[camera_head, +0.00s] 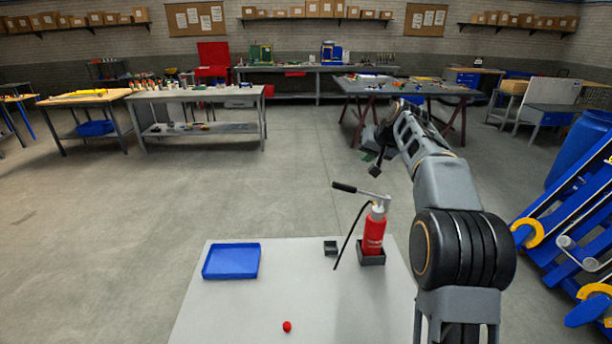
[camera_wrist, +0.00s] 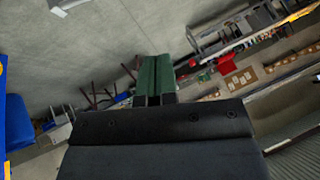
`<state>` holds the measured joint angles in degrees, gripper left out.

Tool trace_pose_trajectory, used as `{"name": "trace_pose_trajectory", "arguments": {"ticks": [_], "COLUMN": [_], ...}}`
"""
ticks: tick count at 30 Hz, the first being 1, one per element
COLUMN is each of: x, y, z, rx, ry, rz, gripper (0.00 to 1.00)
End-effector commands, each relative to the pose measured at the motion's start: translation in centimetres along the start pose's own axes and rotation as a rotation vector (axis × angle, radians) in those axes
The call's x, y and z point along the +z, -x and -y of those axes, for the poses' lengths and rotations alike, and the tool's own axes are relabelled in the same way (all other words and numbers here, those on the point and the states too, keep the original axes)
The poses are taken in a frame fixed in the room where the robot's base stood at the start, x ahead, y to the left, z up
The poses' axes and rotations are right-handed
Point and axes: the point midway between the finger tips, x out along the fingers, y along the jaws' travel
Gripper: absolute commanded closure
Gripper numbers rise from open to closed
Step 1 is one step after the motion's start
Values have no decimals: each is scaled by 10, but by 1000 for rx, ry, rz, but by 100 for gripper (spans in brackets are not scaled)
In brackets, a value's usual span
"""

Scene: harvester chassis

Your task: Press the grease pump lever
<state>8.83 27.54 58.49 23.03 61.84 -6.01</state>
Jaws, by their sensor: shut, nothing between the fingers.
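The grease pump (camera_head: 374,232) is a red cylinder with a silver head, standing upright in a dark square holder (camera_head: 371,257) on the light grey table. Its lever (camera_head: 362,191) sticks out to the left from the head, with a black grip at its end. A black hose hangs down at its left. My gripper (camera_head: 376,172) is in the air, and in the head view it appears just above the lever, apart from it. In the wrist view its green fingers (camera_wrist: 155,78) are together with nothing between them. The pump does not show in the wrist view.
A blue tray (camera_head: 231,261), a small dark block (camera_head: 330,248) and a red ball (camera_head: 287,326) are on the table (camera_head: 240,313). Blue machinery (camera_head: 575,225) stands at the right. Workbenches line the back, and the floor at left is clear.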

Motion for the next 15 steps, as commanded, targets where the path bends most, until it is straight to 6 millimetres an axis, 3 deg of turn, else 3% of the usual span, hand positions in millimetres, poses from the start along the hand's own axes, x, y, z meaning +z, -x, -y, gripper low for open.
{"name": "trace_pose_trajectory", "arguments": {"ticks": [4, 15], "x": [-7, -5], "y": [16, 20], "z": [4, -5], "rx": [-15, -11], "ry": [32, 32], "rz": [7, 24], "gripper": [100, 100]}}
